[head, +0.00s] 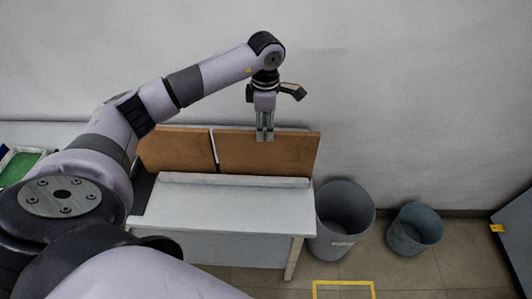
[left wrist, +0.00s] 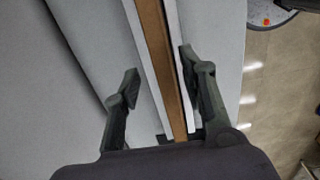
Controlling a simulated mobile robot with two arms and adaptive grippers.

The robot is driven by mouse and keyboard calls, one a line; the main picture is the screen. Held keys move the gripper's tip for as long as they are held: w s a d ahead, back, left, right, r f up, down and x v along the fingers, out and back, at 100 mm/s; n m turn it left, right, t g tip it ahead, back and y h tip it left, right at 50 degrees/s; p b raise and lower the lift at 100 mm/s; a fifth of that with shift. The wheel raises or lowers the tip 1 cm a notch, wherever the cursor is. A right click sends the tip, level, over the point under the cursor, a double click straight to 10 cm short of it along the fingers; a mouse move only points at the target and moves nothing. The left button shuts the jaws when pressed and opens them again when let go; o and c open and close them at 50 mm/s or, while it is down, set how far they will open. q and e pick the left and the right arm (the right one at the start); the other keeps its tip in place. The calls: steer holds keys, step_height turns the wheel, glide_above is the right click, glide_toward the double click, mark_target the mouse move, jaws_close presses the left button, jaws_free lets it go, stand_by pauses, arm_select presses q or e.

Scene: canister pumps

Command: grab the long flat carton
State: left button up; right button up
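A long flat brown board (head: 268,154), which looks like the carton, stands on edge by the wall at the back right of the white bench. My left gripper (head: 265,138) points down at its top edge. In the left wrist view a long brown strip with white borders (left wrist: 166,62) runs between the fingers of my left gripper (left wrist: 158,85). The fingers are apart. A gap shows between the left finger and the strip; the right finger is close beside it, and contact cannot be told. My right gripper is out of view.
A second brown board (head: 178,150) stands to the left, past a narrow gap. A long white ledge (head: 235,181) runs in front on the bench (head: 220,211). Two grey bins, one larger (head: 344,215) and one smaller (head: 413,230), stand right of the bench on tiled floor.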

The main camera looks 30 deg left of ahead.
mark_target(266, 142)
arm_select(q)
steer(key=shift+f, duration=0.6)
steer(key=shift+d+f+p, duration=0.1)
steer(key=shift+f+p, duration=0.25)
steer(key=shift+p, duration=0.15)
step_height(266, 142, down, 5)
steer(key=shift+s+r+p, duration=0.1)
steer(key=shift+r+p, duration=0.1)
steer(key=shift+p, duration=0.8)
jaws_close()
